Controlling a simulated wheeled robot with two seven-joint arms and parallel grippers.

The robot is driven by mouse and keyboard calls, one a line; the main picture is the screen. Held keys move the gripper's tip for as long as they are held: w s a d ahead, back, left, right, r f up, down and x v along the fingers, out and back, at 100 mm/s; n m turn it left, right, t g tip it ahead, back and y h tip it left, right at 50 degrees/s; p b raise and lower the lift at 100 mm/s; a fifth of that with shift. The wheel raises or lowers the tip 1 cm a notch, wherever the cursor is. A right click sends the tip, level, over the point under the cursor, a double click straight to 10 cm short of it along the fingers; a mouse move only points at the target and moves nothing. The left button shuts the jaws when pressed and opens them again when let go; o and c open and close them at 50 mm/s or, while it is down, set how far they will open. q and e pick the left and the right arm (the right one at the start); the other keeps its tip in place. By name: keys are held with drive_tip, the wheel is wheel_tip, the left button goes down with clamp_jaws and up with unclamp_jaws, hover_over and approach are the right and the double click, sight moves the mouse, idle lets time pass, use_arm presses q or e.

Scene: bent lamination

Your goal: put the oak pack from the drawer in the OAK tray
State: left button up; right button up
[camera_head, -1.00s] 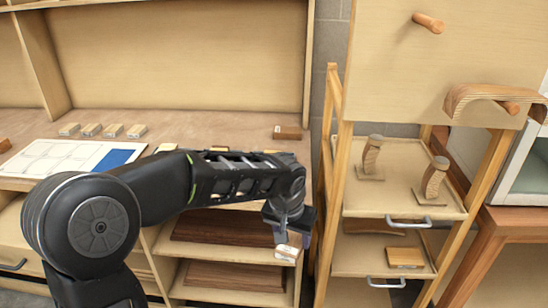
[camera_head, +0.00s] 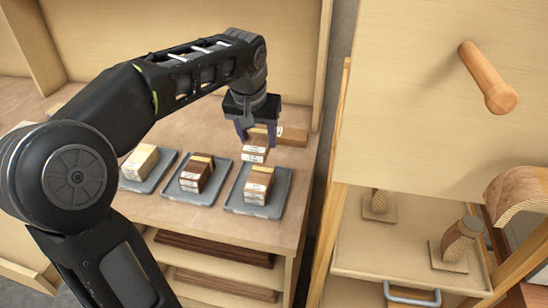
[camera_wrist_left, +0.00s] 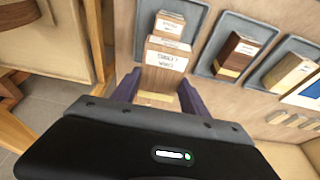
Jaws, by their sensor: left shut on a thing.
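My left gripper (camera_head: 256,137) is shut on a light brown wooden pack (camera_head: 254,154) with a white label. It is above the workbench, just behind the rightmost of three grey trays (camera_head: 232,206). That tray holds another labelled brown pack (camera_head: 258,184). In the left wrist view the held pack (camera_wrist_left: 165,68) sits between the purple-grey fingers (camera_wrist_left: 158,90), and the tray (camera_wrist_left: 142,32) with its pack (camera_wrist_left: 169,26) lies just beyond. I cannot read the labels surely, so I cannot tell which tray is OAK. My right gripper is not in view.
The middle tray (camera_head: 167,192) holds a dark pack (camera_head: 197,173); the left tray (camera_head: 128,184) holds a pale one (camera_head: 140,161). A brown block (camera_head: 292,137) lies behind the gripper.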

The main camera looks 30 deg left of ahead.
use_arm(q)
drive_tip(key=shift+s+r, duration=0.15)
drive_tip(key=shift+s, duration=0.05)
hover_over(260, 175)
drive_tip(key=s, duration=0.1)
drive_tip(key=shift+d+f, duration=0.2)
drive_tip(key=shift+f, duration=3)
drive_tip(key=shift+f+p, duration=0.35)
drive_tip(key=shift+f, duration=1.55)
drive_tip(key=shift+s, duration=0.1)
drive_tip(key=shift+f, duration=0.15)
drive_tip(key=o, duration=1.4)
